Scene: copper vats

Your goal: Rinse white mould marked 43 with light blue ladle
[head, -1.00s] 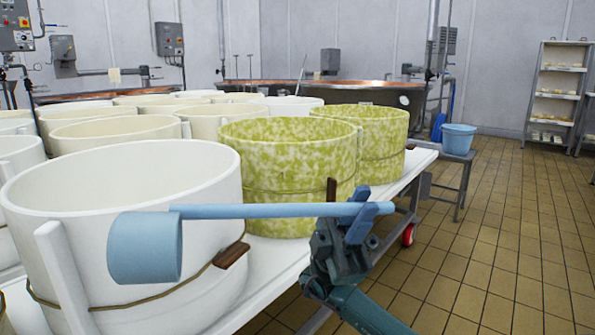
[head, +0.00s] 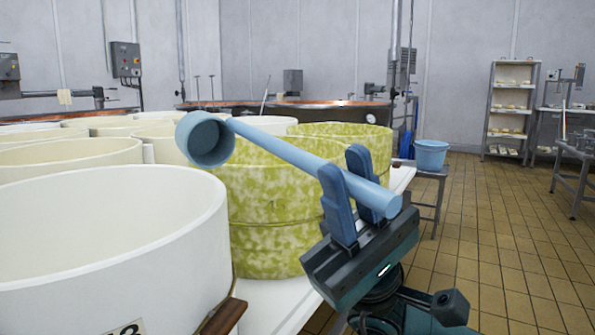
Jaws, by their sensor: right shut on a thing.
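My right gripper (head: 358,200) is shut on the handle of the light blue ladle (head: 290,150). The ladle is held in the air, its handle slanting up to the left. Its cup (head: 205,139) is at the far end, with its opening turned toward me, and no liquid shows in it. A large white mould (head: 110,250) stands at the near left, below and left of the cup. A label (head: 127,329) with dark figures is cut off at the bottom edge; I cannot read it fully. My left gripper is not in view.
Two green-mottled moulds (head: 262,215) stand on the white table behind the ladle. Several other white moulds (head: 70,157) fill the left. A light blue bucket (head: 430,154) sits on a grey stool (head: 431,173). Copper-rimmed vats (head: 340,113) stand behind.

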